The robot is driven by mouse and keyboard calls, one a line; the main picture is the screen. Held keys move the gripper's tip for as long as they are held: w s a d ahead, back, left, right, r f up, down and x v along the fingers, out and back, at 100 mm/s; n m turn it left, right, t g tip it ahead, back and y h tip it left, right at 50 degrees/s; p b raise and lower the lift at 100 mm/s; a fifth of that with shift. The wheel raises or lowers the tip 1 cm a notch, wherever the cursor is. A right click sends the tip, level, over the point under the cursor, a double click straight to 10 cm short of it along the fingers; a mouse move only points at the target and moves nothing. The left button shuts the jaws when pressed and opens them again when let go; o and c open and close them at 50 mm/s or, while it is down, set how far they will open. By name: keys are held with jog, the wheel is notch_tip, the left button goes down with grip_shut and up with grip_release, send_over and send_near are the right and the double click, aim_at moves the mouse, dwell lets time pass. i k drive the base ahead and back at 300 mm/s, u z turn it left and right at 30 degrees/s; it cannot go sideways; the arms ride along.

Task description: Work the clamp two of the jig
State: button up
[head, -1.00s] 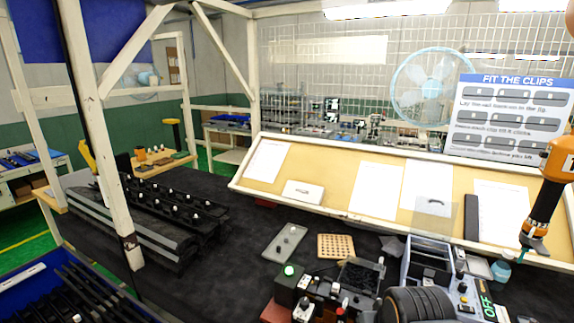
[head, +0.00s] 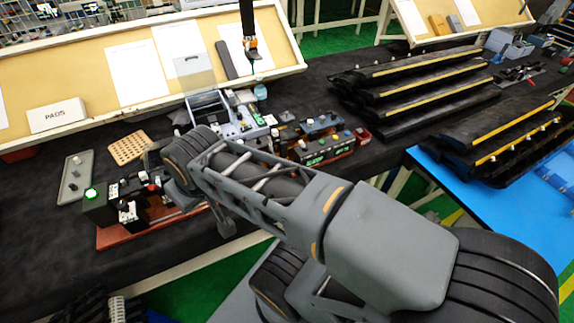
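The jig (head: 112,236) has a red-brown base and stands at the left front of the dark bench in the head view. It carries black and white clamp parts (head: 130,212), a small red knob (head: 152,187) and a box with a lit green lamp (head: 91,194). I cannot tell which clamp is number two. My grey arm reaches across from the lower right and covers the jig's right side. The end of my arm, with my gripper (head: 222,215), seems to hang by the jig's right end; its fingers cannot be made out.
A grey tray (head: 65,190) and a perforated tan board (head: 128,147) lie behind the jig. A grey control box (head: 205,103) and another fixture (head: 325,150) stand to the right. Stacked black trim strips (head: 400,75) fill the right bench. An orange-handled tool (head: 248,28) hangs above.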

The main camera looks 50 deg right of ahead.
aim_at(270, 142)
jog(key=u, duration=1.45)
jog(key=k, duration=0.1)
jog(key=z, duration=1.9)
jog(key=i, duration=0.2)
jog(key=z, duration=0.9)
jog(key=k, duration=0.5)
jog(key=z, duration=0.85)
jog(key=i, duration=0.7)
jog(key=u, duration=2.15)
